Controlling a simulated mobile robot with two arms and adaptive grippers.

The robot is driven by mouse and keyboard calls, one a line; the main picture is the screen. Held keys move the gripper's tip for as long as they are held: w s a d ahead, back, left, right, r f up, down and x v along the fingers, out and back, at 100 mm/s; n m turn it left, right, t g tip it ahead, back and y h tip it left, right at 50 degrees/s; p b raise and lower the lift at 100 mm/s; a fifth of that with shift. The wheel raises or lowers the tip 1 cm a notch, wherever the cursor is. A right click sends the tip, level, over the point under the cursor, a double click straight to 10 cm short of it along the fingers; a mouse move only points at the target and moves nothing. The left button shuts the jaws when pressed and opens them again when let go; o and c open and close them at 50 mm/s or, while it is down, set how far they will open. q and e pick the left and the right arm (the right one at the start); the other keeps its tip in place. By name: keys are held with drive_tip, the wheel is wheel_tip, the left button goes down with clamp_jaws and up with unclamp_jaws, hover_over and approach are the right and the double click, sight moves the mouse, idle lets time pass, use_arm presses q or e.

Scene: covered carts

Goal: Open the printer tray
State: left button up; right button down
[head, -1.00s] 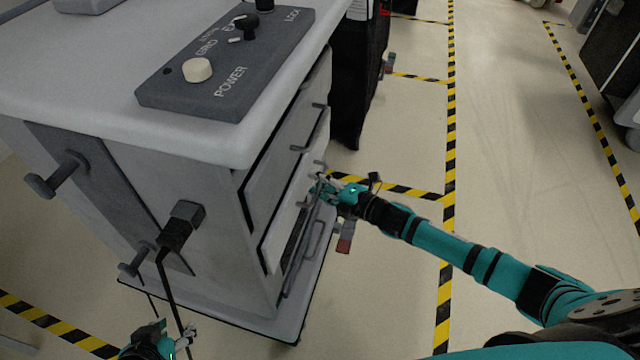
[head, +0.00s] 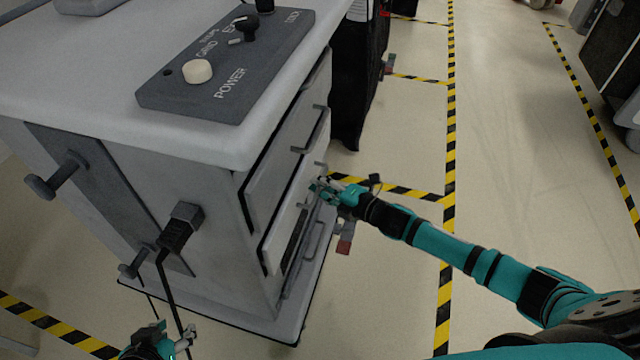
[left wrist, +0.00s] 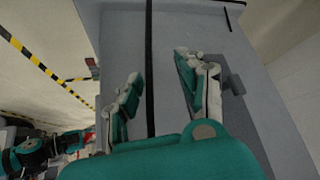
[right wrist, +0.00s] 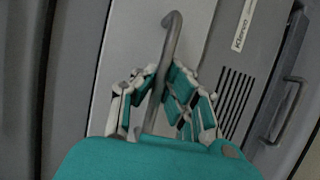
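The grey printer cart (head: 200,215) has drawer-like fronts on its right side. The middle tray front (head: 283,228) has a bent bar handle (right wrist: 170,40). My right gripper (head: 318,187) is at this handle; in the right wrist view its fingers (right wrist: 162,85) lie on both sides of the bar, with the tips close against it. Part of the handle is hidden by the gripper in the head view. My left gripper (head: 160,340) is low at the bottom left, off the tray; in the left wrist view its fingers (left wrist: 160,70) are apart, a dark cable behind them.
An upper drawer (head: 285,140) with a bar handle is above the tray, a lower handle (head: 313,243) below. A black plug (head: 180,228) and cable, and knobs (head: 65,173), stick out on the left side. Open floor (head: 390,270) lies to the right.

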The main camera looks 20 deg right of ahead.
use_arm(q)
drive_tip(key=s+a+g+y+p, duration=0.1)
drive_tip(key=s+a+g+p, duration=0.1)
drive_tip(key=s, duration=0.4)
drive_tip(key=shift+s+g+p, duration=0.25)
drive_tip(key=shift+g+p, duration=0.3)
drive_tip(key=shift+g, duration=0.25)
use_arm(e)
drive_tip(key=s+d, duration=1)
drive_tip(key=d, duration=0.5)
drive_tip(key=shift+s+d, duration=0.2)
drive_tip(key=shift+d, duration=0.05)
drive_tip(key=shift+r, duration=0.1)
drive_tip(key=c, duration=1.4)
unclamp_jaws()
drive_tip(key=shift+s, duration=0.1)
drive_tip(key=v, duration=1.1)
drive_tip(key=shift+s+d+r, duration=0.1)
drive_tip(key=shift+s+d, duration=0.15)
drive_tip(key=shift+s, duration=0.05)
